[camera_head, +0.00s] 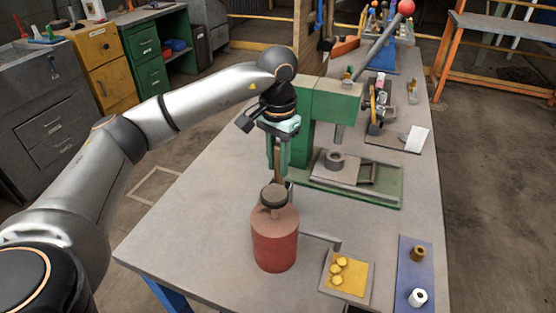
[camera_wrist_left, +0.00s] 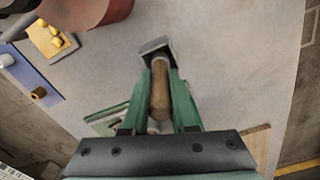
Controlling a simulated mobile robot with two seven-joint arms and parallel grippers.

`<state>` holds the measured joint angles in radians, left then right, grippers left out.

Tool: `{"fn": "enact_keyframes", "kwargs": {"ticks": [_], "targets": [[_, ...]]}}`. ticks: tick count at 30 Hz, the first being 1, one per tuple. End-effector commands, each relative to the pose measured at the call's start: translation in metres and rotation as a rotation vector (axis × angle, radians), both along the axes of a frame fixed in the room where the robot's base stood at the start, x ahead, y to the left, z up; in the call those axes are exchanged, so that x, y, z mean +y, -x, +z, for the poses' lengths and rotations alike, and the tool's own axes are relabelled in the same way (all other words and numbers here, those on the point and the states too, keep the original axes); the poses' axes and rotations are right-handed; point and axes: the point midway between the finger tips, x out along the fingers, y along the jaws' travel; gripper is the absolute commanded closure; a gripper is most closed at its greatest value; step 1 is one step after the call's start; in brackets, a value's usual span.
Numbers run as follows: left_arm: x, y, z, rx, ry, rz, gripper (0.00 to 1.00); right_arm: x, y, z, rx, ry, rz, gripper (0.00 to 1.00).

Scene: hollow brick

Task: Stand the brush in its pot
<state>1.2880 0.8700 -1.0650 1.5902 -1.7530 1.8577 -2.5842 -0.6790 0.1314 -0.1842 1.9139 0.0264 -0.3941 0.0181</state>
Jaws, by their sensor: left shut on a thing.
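My left gripper (camera_head: 278,160) is shut on the brush, holding it upright with the head down, just behind the red pot in the head view. In the left wrist view the brush's wooden handle (camera_wrist_left: 160,92) lies between the green fingers, and its dark grey head (camera_wrist_left: 156,47) sticks out past the fingertips. In the head view the brush is mostly hidden by the fingers and the pot. The red pot (camera_head: 275,240), with a narrow neck and dark top, stands upright on the table. Part of it shows in the left wrist view (camera_wrist_left: 112,10). The brush is outside the pot. My right gripper is out of view.
A green press (camera_head: 330,105) stands right behind my left gripper. A tray (camera_head: 346,278) with yellow pieces and a blue mat (camera_head: 415,255) with two small cylinders lie to the right of the pot. The table (camera_head: 190,235) is clear left of the pot.

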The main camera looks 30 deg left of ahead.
Motion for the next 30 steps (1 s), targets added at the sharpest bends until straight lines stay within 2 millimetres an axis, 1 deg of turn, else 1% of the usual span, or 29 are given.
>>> {"fn": "enact_keyframes", "kwargs": {"ticks": [30], "targets": [[0.0,0.0,-0.019,0.0,-0.001,0.0,1.0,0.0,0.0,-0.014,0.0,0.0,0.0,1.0]]}}
